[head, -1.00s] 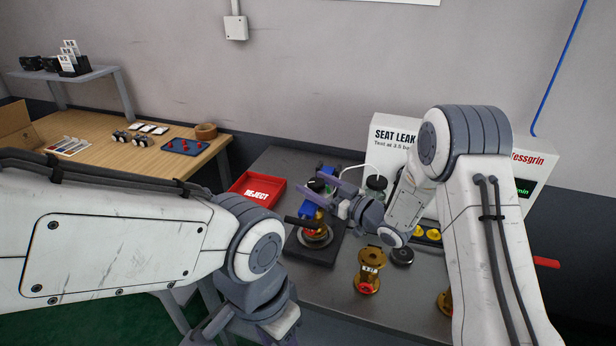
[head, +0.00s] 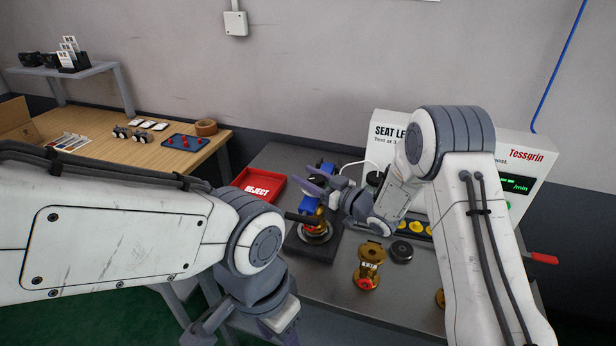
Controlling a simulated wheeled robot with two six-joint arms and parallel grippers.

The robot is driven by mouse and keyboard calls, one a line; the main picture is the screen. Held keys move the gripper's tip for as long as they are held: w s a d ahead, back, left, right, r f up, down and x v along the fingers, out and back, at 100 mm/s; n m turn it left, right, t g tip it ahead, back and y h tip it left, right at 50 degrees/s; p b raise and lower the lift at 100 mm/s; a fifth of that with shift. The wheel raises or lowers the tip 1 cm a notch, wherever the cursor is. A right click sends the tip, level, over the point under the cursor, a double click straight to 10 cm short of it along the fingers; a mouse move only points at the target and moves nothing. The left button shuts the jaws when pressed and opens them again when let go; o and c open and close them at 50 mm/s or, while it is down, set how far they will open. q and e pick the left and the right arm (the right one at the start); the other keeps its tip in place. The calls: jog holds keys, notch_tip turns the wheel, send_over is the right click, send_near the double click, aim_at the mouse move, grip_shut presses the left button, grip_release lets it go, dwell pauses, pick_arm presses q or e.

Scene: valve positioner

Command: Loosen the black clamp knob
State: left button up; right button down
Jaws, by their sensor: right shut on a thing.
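A blue clamp (head: 308,204) stands over a brass valve (head: 315,228) on a dark base plate (head: 302,249). My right gripper (head: 317,186) reaches in from the right at the top of the clamp. Its jaws are shut on the black clamp knob, which the fingers almost wholly hide. A black bar handle (head: 300,218) sticks out to the left below the clamp. My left gripper (head: 284,328) hangs low at the bottom of the view, away from the clamp; its fingertips are too unclear to judge.
A red REJECT tray (head: 258,186) lies left of the clamp. A loose brass valve (head: 371,262) and a black disc (head: 402,251) stand to the right. The white seat leak tester (head: 520,170) stands behind my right arm. The grey bench front (head: 335,284) is clear.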

jog(key=n+g+y, duration=0.1)
jog(key=n+g, duration=0.1)
jog(key=shift+s+f+g+y+b, duration=0.1)
jog(key=shift+s+g+y+b, duration=0.05)
jog(key=shift+g+y+b, duration=0.2)
jog(key=shift+s+a+n+g+y+b, duration=0.15)
jog(key=shift+n+g+y, duration=0.2)
jog(key=shift+n+g, duration=0.45)
jog(key=shift+s+a+n+g+y+b, duration=0.15)
jog(key=shift+n+g+y, duration=0.25)
jog(key=shift+g, duration=0.65)
jog(key=shift+s+n+g+y+b, duration=0.2)
jog(key=shift+n+g+y, duration=0.1)
jog(key=shift+n+g, duration=0.5)
jog(key=shift+c, duration=1.4)
grip_release()
jog(key=b+v, duration=0.2)
jog(key=v, duration=0.8)
jog(key=shift+d, duration=0.3)
